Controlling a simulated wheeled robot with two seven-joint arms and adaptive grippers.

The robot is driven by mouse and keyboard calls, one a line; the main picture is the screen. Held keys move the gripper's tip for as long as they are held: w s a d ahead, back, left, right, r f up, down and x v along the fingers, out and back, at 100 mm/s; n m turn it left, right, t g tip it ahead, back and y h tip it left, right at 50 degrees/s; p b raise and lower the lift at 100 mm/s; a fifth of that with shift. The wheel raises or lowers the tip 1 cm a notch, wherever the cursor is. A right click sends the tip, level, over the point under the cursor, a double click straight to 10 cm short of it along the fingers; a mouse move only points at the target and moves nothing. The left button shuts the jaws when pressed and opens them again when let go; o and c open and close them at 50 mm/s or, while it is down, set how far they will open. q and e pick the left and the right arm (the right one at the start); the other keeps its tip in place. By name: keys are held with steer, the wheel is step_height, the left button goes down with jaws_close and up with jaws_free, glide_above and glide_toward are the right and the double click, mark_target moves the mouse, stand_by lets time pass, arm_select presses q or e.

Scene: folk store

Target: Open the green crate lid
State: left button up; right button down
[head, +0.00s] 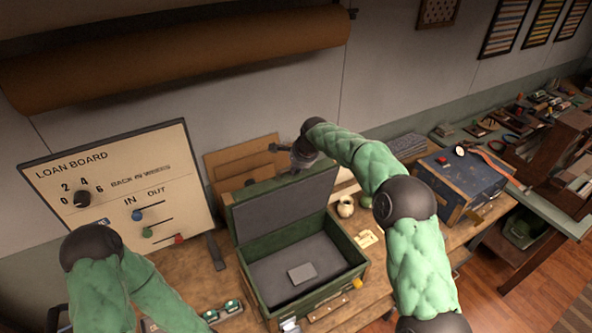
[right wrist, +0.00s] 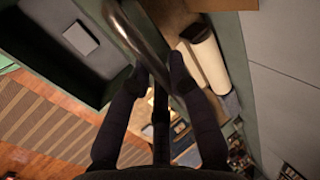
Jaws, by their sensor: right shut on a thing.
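The green crate (head: 258,285) stands on the wooden bench with its lid (head: 285,203) raised, so the grey-lined inside shows. A small grey block (head: 302,273) lies on the crate floor; it also shows in the right wrist view (right wrist: 80,38). My right gripper (head: 303,158) is at the top edge of the raised lid. In the right wrist view its fingers (right wrist: 160,74) are closed on a dark, shiny curved bar (right wrist: 138,32), which looks like the lid's handle. My left arm comes in at lower left, and its gripper is out of view.
A small cream jug (head: 346,207) and a tag (head: 367,238) sit right of the crate. A dark blue box (head: 460,182) stands farther right. Small green-topped items (head: 222,311) lie at the front left.

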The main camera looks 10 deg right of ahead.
steer(key=shift+w+a+r, duration=0.15)
steer(key=shift+w, duration=0.35)
arm_select(q)
steer(key=shift+w+a, duration=0.1)
steer(key=shift+w, duration=0.3)
arm_select(e)
steer(key=c, duration=1.1)
jaws_free()
steer(key=shift+s, duration=0.1)
steer(key=v, duration=1.2)
arm_select(q)
steer(key=shift+s, duration=0.1)
